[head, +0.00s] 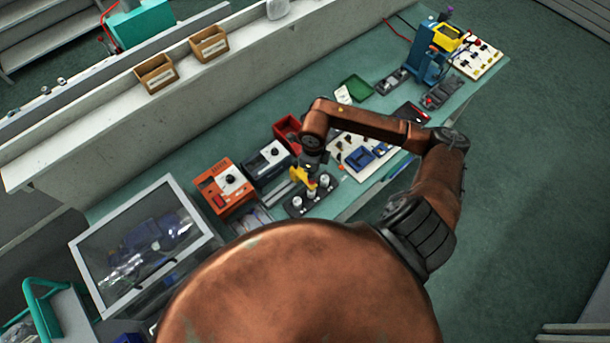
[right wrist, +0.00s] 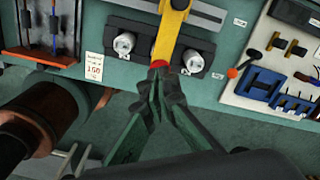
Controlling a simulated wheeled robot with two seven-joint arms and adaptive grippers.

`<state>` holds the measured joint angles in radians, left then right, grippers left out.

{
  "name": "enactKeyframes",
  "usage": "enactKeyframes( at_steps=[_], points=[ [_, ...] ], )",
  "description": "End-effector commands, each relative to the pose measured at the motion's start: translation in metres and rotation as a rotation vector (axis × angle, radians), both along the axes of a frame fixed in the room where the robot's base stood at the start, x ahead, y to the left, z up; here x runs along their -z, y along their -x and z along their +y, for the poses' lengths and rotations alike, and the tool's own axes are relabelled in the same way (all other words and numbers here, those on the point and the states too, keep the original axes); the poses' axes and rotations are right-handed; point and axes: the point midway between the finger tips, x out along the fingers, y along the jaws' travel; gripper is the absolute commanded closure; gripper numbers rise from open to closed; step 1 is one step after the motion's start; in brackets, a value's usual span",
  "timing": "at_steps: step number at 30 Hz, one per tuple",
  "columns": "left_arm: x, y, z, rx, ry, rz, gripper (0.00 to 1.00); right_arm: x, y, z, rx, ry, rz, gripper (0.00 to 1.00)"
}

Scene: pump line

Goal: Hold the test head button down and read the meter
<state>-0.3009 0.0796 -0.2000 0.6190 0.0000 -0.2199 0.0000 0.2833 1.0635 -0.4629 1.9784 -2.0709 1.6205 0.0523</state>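A yellow test head (right wrist: 173,30) with a red button (right wrist: 160,64) at its near end lies over a dark block in the right wrist view. Yellow also shows below my right arm in the head view (head: 325,180). My right gripper (right wrist: 159,76) has its fingertips together, right at the red button. I cannot tell whether they touch or press it. In the head view my right gripper (head: 313,168) is small and partly hidden by its own arm. An orange box with a dial (head: 228,182) may be the meter; its reading is too small to read. My left gripper is not in view.
Two silver cylinders (right wrist: 124,43) (right wrist: 194,60) flank the test head on the dark block. A white board with blue parts (right wrist: 262,90) lies to the right. A small card marked 160 (right wrist: 94,66) is at left. A glass-topped case (head: 147,240) stands at the bench's left end.

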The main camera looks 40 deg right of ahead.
Motion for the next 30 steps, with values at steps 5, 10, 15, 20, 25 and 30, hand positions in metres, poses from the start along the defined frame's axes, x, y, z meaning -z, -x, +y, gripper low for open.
enactKeyframes(
  at_steps=[5,10,15,20,25,30],
  points=[
    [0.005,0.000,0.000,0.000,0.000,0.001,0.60,0.006,0.000,0.000,0.000,0.000,0.000,1.00],
    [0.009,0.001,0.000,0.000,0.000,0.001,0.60,0.010,0.000,0.000,0.000,0.000,0.000,1.00],
    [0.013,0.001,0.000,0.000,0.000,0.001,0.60,0.014,0.000,0.000,0.000,0.000,0.000,1.00],
    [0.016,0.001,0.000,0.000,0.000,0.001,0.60,0.017,0.000,0.000,0.000,0.000,0.000,1.00],
    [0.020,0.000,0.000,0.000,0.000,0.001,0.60,0.022,0.000,0.000,0.000,0.000,0.000,1.00],
    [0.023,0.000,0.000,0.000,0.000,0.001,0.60,0.026,0.000,0.000,0.000,0.000,0.000,1.00]
  ],
)
